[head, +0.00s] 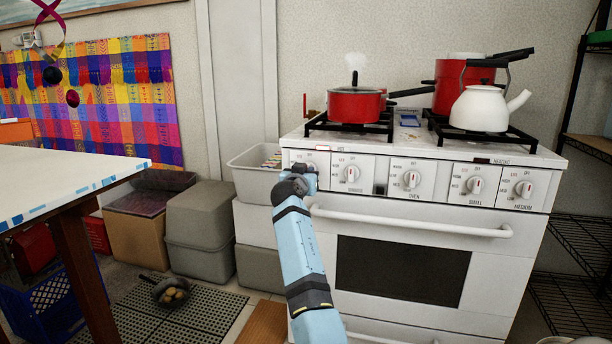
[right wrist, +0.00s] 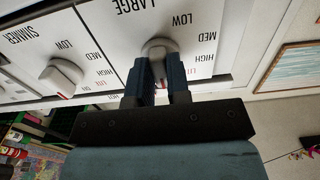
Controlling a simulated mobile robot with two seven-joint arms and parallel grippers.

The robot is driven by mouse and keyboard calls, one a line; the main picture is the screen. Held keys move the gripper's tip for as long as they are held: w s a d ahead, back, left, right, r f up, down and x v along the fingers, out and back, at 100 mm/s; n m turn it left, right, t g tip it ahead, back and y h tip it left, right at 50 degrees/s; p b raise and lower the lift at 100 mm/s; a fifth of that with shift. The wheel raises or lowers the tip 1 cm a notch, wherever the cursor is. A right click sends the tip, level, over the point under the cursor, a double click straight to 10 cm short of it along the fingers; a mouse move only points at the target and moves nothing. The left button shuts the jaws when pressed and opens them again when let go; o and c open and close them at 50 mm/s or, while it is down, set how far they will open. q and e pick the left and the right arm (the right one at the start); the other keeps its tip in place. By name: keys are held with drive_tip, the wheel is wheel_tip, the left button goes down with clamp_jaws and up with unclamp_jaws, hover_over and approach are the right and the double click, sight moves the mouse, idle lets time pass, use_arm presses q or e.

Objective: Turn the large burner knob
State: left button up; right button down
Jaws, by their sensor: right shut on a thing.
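The large burner knob (right wrist: 158,46) is a white-grey knob on the stove's front panel, under the word LARGE in the right wrist view. My right gripper (right wrist: 160,72) is shut on it, with one dark finger on each side. In the head view my right gripper (head: 309,178) reaches the left end of the panel and hides this knob. The white stove (head: 440,160) carries a row of further knobs to the right. My left gripper is not in view.
The simmer knob (right wrist: 62,77) is close beside the gripped one. A red pan (head: 352,106), a red pot (head: 447,88) and a white kettle (head: 482,110) stand on the burners. The oven handle (head: 410,222) juts out below. A white-topped table (head: 70,180) is at left.

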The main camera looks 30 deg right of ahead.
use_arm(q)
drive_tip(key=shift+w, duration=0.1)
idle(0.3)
use_arm(e)
drive_tip(key=c, duration=1.1)
unclamp_jaws()
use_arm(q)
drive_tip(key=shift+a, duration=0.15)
